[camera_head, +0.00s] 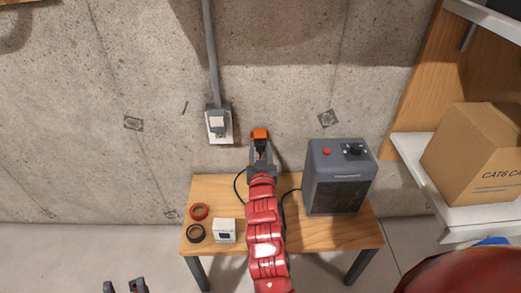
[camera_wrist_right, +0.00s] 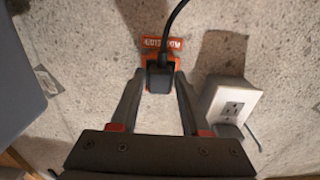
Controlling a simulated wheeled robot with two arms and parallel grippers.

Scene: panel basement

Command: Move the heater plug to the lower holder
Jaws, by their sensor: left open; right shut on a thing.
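My right gripper (camera_head: 261,152) is at the wall, right of the outlet in the head view. In the right wrist view its fingers (camera_wrist_right: 160,80) are shut on the heater plug (camera_wrist_right: 159,78), a dark plug with a black cord. An orange holder (camera_head: 260,133) shows just beyond the fingertips; its lettered orange strip (camera_wrist_right: 177,43) also shows in the wrist view. The plug overlaps the orange part; I cannot tell whether it is seated there. The heater (camera_head: 338,178) is a dark grey box on the table. My left gripper (camera_head: 124,287) is open and empty at the bottom left.
A white wall outlet (camera_head: 229,137) with a grey conduit above it is beside the right gripper. A shelf with a carton (camera_head: 475,150) stands at right.

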